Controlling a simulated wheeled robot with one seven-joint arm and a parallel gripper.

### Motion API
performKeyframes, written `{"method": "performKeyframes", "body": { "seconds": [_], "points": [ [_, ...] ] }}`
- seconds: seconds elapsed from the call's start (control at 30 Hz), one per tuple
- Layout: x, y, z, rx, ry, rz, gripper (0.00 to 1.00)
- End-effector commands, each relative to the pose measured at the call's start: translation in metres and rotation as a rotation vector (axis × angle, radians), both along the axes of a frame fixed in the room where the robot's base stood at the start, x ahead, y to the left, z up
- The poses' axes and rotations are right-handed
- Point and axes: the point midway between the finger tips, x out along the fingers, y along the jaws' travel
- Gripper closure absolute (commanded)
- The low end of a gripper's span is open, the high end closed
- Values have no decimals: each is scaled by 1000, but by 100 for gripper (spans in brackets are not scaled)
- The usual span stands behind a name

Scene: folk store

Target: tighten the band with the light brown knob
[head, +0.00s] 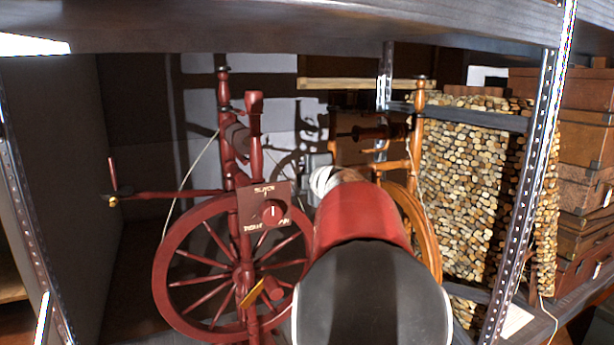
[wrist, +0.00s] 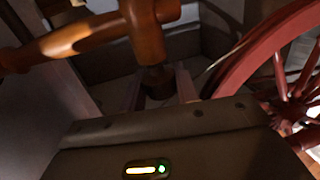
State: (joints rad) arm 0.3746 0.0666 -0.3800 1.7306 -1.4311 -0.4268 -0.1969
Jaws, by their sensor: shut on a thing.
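The light brown spinning wheel (head: 416,150) stands at centre right in the head view, partly hidden behind my arm. In the wrist view its turned orange-brown wood (wrist: 84,36) crosses the upper left. A brown knob (wrist: 157,75), dark in the shade, sits below that wood. My gripper (wrist: 160,84) has one finger on each side of the knob and is shut on it. My arm hides the gripper and this knob in the head view. The knob's turn and any marks by it cannot be made out, and the band's tension cannot be told.
A dark red spinning wheel (head: 168,275) stands left of my arm, with a red knob (head: 271,212) on a plate lettered "SLACK" and "TIGHT". Its rim (wrist: 250,58) is close on the right in the wrist view. A shelf (head: 280,38) hangs above; a metal post (head: 530,150) stands right.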

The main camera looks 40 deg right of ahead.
Motion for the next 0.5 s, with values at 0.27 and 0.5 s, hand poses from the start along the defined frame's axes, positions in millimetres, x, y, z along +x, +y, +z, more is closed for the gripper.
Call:
{"method": "performKeyframes", "body": {
  "seconds": [0.27,0.5],
  "points": [
    [0,0,-9,-21,-59,0,92],
    [0,0,-14,-59,-174,2,92]
  ]
}}
